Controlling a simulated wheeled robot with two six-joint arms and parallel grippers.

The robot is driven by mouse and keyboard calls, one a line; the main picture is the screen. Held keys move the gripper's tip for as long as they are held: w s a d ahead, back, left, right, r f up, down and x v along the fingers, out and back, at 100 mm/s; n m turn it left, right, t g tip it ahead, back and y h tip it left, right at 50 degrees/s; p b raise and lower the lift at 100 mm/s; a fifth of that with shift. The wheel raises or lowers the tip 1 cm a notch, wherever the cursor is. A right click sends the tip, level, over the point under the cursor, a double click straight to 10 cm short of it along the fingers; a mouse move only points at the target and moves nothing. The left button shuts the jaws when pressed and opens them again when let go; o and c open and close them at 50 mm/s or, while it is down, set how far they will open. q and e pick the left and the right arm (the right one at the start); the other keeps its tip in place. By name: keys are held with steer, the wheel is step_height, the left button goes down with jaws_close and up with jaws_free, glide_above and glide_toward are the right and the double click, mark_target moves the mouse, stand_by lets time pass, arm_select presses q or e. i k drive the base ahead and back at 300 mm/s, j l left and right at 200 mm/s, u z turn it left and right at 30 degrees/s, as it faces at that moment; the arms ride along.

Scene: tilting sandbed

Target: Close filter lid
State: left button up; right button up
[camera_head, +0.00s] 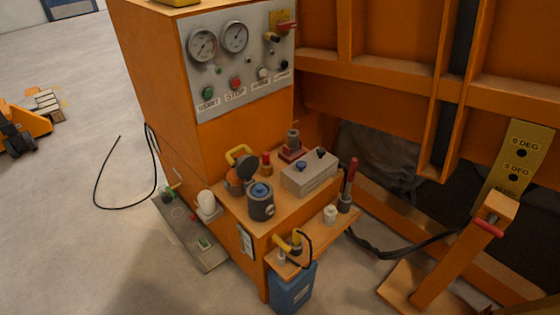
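On the orange ledge below the control panel, a small orange-brown round housing (235,187) stands at the back left. A dark round lid (247,168) shows at its upper right and looks raised and tilted; it seems to be the filter lid. A yellow handle (238,152) shows just behind and above it. Whether the lid touches the housing's rim is too small to tell. A grey canister (261,206) with a blue cap stands in front and partly overlaps the housing's surroundings. Neither of my grippers is in view.
A grey box (310,174) with knobs, a red-topped fitting (266,164) and a red-handled lever (349,185) crowd the ledge. A yellow valve (289,243) and blue container (292,288) are in front. The control panel (239,58) rises behind. Floor at left is mostly clear.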

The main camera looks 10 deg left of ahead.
mark_target(246, 166)
steer(key=j+z, duration=0.15)
steer(key=z, duration=0.3)
steer(key=i+j+z, duration=0.1)
steer(key=j+z, duration=0.15)
steer(key=z, duration=0.2)
steer(key=j+z, duration=0.15)
steer(key=z, duration=0.25)
steer(key=j+z, duration=0.2)
steer(key=z, duration=0.25)
steer(key=k+j, duration=0.15)
steer(key=j, duration=0.25)
steer(key=k+j, duration=0.1)
steer(key=j, duration=0.25)
steer(key=k+j, duration=0.15)
steer(key=j, duration=0.25)
steer(key=k+j, duration=0.1)
steer(key=j, duration=0.3)
steer(key=k+j, duration=0.15)
steer(key=j, duration=0.2)
steer(key=k+j, duration=0.15)
steer(key=j, duration=0.25)
steer(key=k+j, duration=0.1)
steer(key=j, duration=0.3)
steer(key=k+j, duration=0.15)
steer(key=j, duration=0.25)
steer(key=k+l, duration=0.1)
steer(key=l, duration=0.5)
steer(key=k+z, duration=0.05)
